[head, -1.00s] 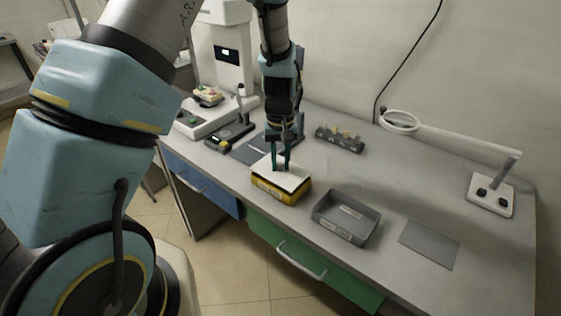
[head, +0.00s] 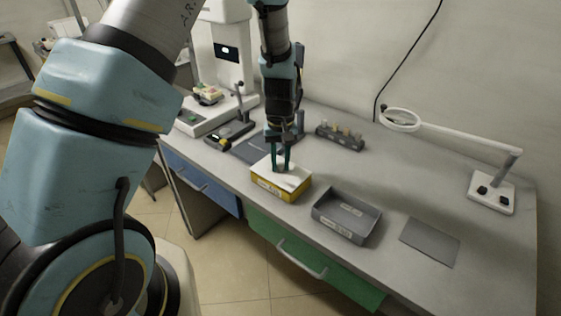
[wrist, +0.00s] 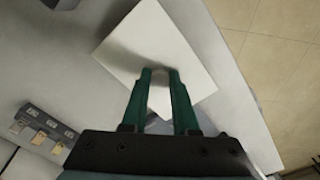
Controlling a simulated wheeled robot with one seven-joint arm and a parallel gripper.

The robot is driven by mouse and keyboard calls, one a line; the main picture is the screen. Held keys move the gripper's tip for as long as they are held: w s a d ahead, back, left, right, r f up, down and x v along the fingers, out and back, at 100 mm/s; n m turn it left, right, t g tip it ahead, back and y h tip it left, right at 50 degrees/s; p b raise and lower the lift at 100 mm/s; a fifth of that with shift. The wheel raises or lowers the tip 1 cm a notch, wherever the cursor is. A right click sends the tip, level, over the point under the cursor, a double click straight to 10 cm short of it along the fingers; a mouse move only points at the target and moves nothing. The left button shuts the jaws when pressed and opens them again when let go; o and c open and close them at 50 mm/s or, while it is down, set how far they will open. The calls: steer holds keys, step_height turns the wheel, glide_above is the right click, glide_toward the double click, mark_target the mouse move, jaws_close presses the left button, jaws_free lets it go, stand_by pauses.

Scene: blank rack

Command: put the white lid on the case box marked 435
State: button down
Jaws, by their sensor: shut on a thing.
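The white lid (head: 266,164) lies level over the top of a yellow case box (head: 273,190) near the front edge of the bench. It covers the box opening and seems to touch the rim. The label on the box front is too small to read. My gripper (head: 281,168) points straight down, with its green fingers shut at the middle of the lid. In the wrist view the lid (wrist: 147,36) fills the space past the fingertips (wrist: 160,76). It hides the box there, and the grip point itself is partly hidden.
An open grey box (head: 329,221) with labels stands just right of the yellow box. A flat grey mat (head: 430,242) lies farther right. A rack of small items (head: 340,138) is behind. A magnifier lamp (head: 492,192) stands at right. Instruments stand at left.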

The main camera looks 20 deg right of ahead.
mark_target(280, 164)
steer(key=shift+f, duration=0.25)
steer(key=c, duration=0.6)
jaws_free()
step_height(280, 164, up, 11)
steer(key=b, duration=0.2)
steer(key=shift+b, duration=0.35)
steer(key=shift+f, duration=0.1)
steer(key=s+a+r+n, duration=0.1)
steer(key=s+a, duration=0.1)
steer(key=a, duration=1.3)
steer(key=s+a+r+n+t, duration=0.1)
steer(key=s+a, duration=0.1)
steer(key=a, duration=1.3)
steer(key=shift+r+t, duration=0.3)
